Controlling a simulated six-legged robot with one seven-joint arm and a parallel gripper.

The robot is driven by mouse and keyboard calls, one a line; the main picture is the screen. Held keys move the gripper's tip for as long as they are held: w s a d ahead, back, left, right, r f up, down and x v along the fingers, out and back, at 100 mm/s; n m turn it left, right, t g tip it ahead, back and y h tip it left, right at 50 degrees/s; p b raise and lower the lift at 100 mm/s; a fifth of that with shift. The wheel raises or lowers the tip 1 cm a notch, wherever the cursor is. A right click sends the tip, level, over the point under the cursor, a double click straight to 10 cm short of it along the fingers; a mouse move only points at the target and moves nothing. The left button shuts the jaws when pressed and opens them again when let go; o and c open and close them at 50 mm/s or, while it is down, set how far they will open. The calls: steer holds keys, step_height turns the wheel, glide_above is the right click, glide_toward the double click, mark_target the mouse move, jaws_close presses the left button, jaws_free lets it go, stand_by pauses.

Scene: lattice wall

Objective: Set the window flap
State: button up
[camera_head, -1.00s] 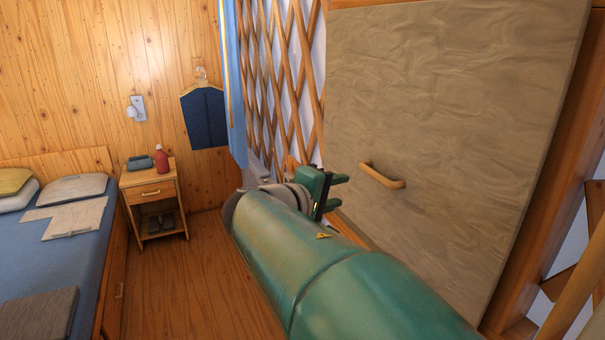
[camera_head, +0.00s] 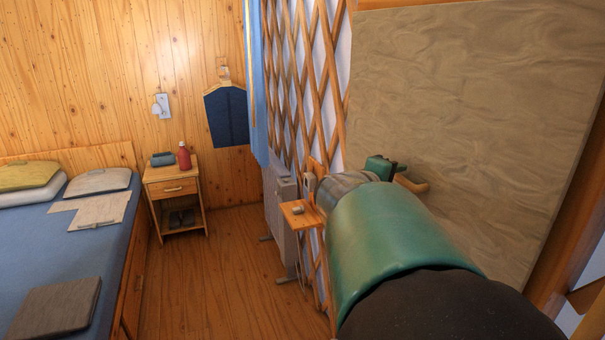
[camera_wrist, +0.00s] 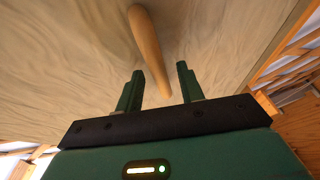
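The window flap (camera_head: 480,110) is a large beige-grey marbled panel on the right of the head view, against the lattice wall. Its wooden bar handle (camera_head: 413,184) is partly hidden behind my gripper (camera_head: 385,167). In the wrist view the flap (camera_wrist: 70,70) fills most of the background. The handle (camera_wrist: 147,42) runs from the top towards the gap between the fingers of my gripper (camera_wrist: 160,80). The two green fingers are apart, with the handle's lower end seen between them. I cannot tell whether they touch it.
A small wooden shelf (camera_head: 301,214) and a pale radiator (camera_head: 281,205) stand along the lattice wall (camera_head: 312,80). A bed (camera_head: 60,215) is on the left and a nightstand (camera_head: 173,190) at the back. The wooden floor (camera_head: 215,265) between is clear.

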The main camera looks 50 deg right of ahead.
steer(key=shift+d, duration=0.15)
jaws_close()
steer(key=shift+w+f, duration=0.1)
